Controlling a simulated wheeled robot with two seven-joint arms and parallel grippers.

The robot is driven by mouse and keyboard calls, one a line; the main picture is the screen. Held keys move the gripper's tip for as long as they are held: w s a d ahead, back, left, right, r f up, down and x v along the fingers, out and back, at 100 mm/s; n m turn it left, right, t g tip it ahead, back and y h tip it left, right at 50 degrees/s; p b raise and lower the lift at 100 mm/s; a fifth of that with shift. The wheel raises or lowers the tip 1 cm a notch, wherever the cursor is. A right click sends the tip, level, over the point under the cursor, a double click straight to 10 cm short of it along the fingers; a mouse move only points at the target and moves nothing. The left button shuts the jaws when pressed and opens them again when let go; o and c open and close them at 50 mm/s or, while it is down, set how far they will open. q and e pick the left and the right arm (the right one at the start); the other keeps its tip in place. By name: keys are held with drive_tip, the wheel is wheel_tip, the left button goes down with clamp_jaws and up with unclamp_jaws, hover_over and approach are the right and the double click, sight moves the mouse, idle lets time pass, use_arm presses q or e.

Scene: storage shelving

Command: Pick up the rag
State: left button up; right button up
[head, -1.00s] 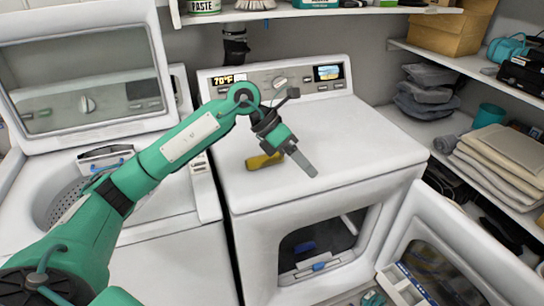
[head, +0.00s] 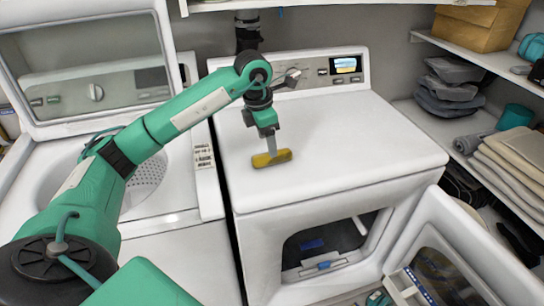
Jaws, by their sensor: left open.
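A small yellow rag (head: 264,160) with a darker side lies on the white top of the dryer (head: 340,140). My left gripper (head: 271,148) points down right over the rag, and a finger overlaps it in the head view. Its jaws are open; I cannot tell whether the fingers touch the rag or straddle it. My right gripper is not in view.
An open washer (head: 160,225) stands to the left under my left arm. The dryer's front door (head: 455,250) hangs open at the lower right. Shelves on the right hold folded grey cloths (head: 447,85), beige cloths (head: 515,155) and a teal cup (head: 515,117). The dryer top is otherwise clear.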

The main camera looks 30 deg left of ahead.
use_arm(q)
drive_tip(key=shift+d+f, duration=0.1)
drive_tip(key=shift+f, duration=0.35)
drive_tip(key=f, duration=0.2)
drive_tip(key=w+f+p, duration=0.1)
drive_tip(key=shift+d+f, duration=0.1)
drive_tip(key=shift+f, duration=0.7)
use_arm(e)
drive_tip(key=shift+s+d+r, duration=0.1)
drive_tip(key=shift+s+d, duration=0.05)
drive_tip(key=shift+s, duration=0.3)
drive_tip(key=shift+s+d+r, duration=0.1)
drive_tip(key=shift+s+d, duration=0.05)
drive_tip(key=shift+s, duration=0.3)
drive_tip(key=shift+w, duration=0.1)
use_arm(q)
drive_tip(key=c, duration=1.1)
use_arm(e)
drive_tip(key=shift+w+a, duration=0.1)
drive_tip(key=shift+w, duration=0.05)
